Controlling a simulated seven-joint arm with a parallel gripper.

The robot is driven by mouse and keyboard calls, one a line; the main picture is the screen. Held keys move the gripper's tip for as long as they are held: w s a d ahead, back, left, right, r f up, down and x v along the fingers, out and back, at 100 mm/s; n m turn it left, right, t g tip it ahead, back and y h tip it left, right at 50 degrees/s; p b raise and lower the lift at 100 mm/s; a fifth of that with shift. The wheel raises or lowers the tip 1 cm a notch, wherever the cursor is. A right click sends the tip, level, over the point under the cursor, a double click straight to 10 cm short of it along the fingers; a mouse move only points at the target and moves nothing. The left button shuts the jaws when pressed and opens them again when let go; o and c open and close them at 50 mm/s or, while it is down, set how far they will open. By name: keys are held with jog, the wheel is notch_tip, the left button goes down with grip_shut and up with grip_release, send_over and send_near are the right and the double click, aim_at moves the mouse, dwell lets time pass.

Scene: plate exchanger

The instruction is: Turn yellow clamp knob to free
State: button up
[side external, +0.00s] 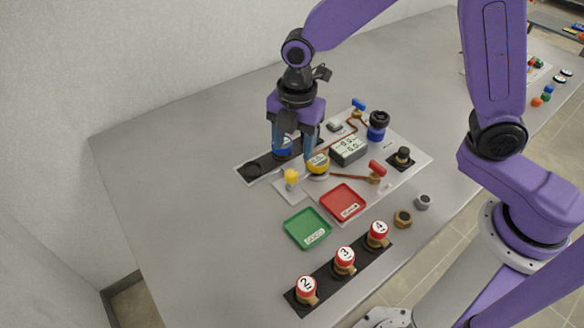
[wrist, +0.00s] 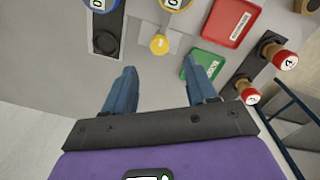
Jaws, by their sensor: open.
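The yellow clamp knob (side external: 291,176) stands upright on a light plate near the front left of the fixture. It also shows in the wrist view (wrist: 159,44), ahead of the fingertips and between their lines. My gripper (side external: 296,156) is open and points down, a little behind and above the knob in the side view. In the wrist view both blue fingers (wrist: 161,66) are apart with nothing between them. They do not appear to touch the knob. I cannot tell the exact height of the fingertips above the plate.
A yellow-topped round part (side external: 318,162) stands close right of the knob. A black strip (side external: 252,170) with a blue-topped part lies left. A green tray (side external: 307,228), a red tray (side external: 343,202) and several red-capped numbered parts (side external: 344,257) are in front. The table's left side is clear.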

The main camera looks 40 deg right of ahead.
aim_at(292, 173)
jog(key=f, duration=0.8)
jog(key=shift+w+f, duration=0.1)
jog(key=shift+w, duration=0.1)
jog(key=c, duration=1.1)
